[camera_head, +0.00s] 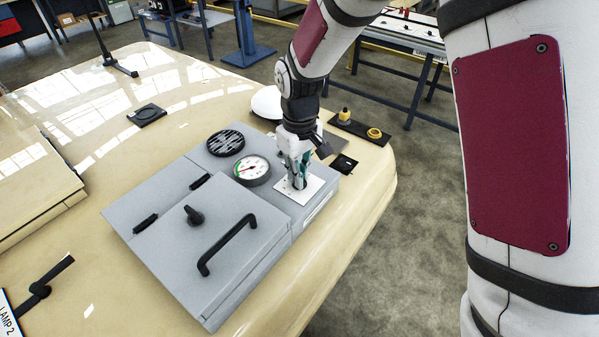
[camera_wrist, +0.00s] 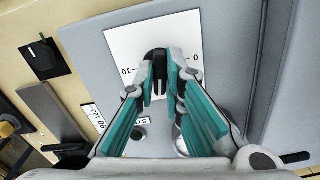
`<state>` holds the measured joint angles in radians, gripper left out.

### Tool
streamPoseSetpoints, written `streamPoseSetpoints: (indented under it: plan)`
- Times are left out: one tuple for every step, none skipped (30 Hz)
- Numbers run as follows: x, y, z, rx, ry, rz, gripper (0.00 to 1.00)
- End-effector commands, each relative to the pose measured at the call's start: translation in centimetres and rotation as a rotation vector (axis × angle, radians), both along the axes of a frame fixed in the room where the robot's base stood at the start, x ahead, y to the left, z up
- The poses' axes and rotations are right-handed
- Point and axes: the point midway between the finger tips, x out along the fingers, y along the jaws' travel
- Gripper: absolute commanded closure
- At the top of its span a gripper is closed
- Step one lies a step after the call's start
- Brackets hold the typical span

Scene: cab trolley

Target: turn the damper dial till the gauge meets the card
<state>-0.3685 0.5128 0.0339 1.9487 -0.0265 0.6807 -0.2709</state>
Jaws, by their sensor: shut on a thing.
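The damper dial (camera_wrist: 156,57) is a black knob on a white scale plate (camera_wrist: 125,45) marked 0 and 10 in the wrist view. In the head view the plate (camera_head: 312,186) lies on the grey box, and my gripper (camera_head: 298,182) stands over it, hiding the dial. In the wrist view my gripper (camera_wrist: 161,78) has its teal-lined fingers closed on the knob. The round gauge (camera_head: 252,169) has a white face, a green arc at its left and a needle; its exact reading is too small to tell. A small label (camera_wrist: 97,116) beside the plate appears to read 90-120.
The grey box has a lid (camera_head: 175,240) with a black handle (camera_head: 226,245) and a black knob (camera_head: 194,215). A round black grille (camera_head: 226,142) sits behind the gauge. A black tray with yellow parts (camera_head: 360,129) lies beyond my gripper.

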Motion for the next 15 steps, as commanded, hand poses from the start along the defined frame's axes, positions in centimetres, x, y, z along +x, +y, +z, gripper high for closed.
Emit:
streamPoseSetpoints:
  plan:
    - [0.03, -0.01, 0.05, 0.001, -0.001, 0.0, 1.0]
    - [0.03, -0.01, 0.04, 0.0, -0.001, 0.001, 1.0]
    - [0.03, -0.01, 0.05, 0.0, -0.001, 0.001, 1.0]
    - [0.03, -0.01, 0.05, 0.0, -0.001, 0.001, 1.0]
    - [0.03, -0.01, 0.05, 0.0, -0.001, 0.001, 0.86]
    - [0.03, -0.01, 0.05, 0.0, -0.001, 0.001, 0.77]
    - [0.03, -0.01, 0.04, 0.001, -0.001, 0.002, 0.7]
    - [0.03, -0.01, 0.04, 0.001, -0.001, 0.002, 0.7]
    - [0.03, 0.0, 0.04, 0.001, -0.001, 0.002, 0.7]
    - [0.03, 0.0, 0.03, 0.001, -0.001, 0.002, 0.7]
    - [0.02, -0.01, 0.03, 0.001, -0.001, 0.002, 0.7]
    - [0.02, -0.01, 0.03, 0.001, -0.001, 0.002, 0.7]
    - [0.02, -0.01, 0.03, 0.0, 0.0, 0.002, 0.7]
    - [0.01, 0.0, 0.02, 0.0, 0.0, 0.003, 0.7]
    - [0.01, 0.0, 0.03, 0.0, 0.0, 0.003, 0.7]
